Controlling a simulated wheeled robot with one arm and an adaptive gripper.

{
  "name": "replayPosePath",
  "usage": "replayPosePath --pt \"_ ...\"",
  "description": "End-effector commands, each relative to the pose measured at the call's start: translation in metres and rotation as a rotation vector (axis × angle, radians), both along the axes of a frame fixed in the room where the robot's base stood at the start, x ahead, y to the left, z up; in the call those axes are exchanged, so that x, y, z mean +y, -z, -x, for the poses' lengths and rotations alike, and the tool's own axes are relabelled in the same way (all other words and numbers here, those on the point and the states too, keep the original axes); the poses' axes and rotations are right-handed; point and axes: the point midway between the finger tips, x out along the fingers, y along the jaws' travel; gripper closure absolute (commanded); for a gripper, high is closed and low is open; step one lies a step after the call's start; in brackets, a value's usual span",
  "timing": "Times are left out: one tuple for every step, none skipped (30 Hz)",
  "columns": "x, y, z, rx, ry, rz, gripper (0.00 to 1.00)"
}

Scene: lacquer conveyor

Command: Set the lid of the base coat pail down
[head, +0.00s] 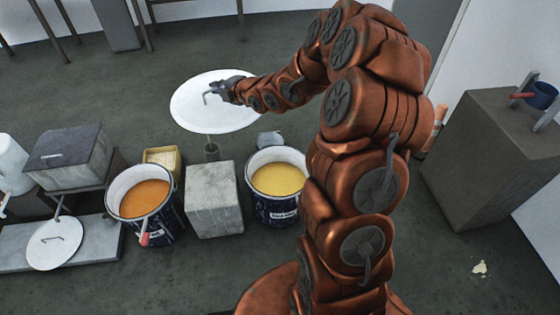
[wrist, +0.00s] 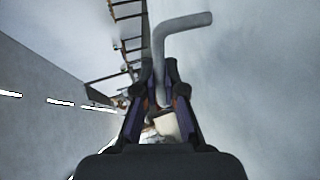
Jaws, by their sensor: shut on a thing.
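My gripper (head: 217,90) is shut on the bent grey handle (wrist: 185,24) of a large white round lid (head: 240,117). The handle stands between my fingers (wrist: 155,100) in the wrist view, with the lid's pale face (wrist: 250,90) filling the right side. In the head view the lid looks roughly level, beyond the pails; whether it touches anything below cannot be told. An open pail with orange contents (head: 126,206) stands at left of centre, another with yellow contents (head: 262,211) to its right. Their labels are too small to read.
A grey block (head: 213,205) stands between the pails. Another round lid (head: 50,257) lies on a pale slab (head: 95,255) at left, near a dark-topped box (head: 75,145). A dark cylinder (head: 212,151) stands just below the held lid in the picture. A large plinth (head: 485,150) stands right. Open floor lies behind.

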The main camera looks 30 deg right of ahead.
Motion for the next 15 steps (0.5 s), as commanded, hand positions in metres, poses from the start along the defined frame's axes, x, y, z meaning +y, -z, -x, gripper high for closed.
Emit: replayPosePath --pt "-0.013 0.032 -0.004 0.002 0.009 -0.001 1.00" --pt "-0.019 0.042 -0.007 0.000 0.011 0.000 1.00" --pt "-0.027 0.056 -0.009 -0.001 0.014 0.000 1.00" --pt "-0.033 0.067 -0.011 0.000 0.015 -0.001 1.00" --pt "-0.039 0.079 -0.012 0.002 0.018 -0.003 1.00" --pt "-0.047 0.094 -0.013 0.002 0.022 -0.004 1.00" --pt "-0.053 0.105 -0.014 0.001 0.023 -0.003 1.00" --pt "-0.059 0.116 -0.015 0.001 0.025 -0.005 1.00" --pt "-0.068 0.132 -0.016 0.001 0.030 -0.005 1.00" --pt "-0.075 0.144 -0.017 0.003 0.033 -0.006 1.00" --pt "-0.081 0.156 -0.017 0.002 0.035 -0.005 1.00" --pt "-0.090 0.172 -0.017 0.002 0.037 -0.004 1.00" --pt "-0.096 0.184 -0.017 0.004 0.039 -0.005 1.00" --pt "-0.102 0.197 -0.016 0.005 0.042 -0.006 1.00" --pt "-0.110 0.215 -0.015 0.008 0.045 -0.007 1.00"
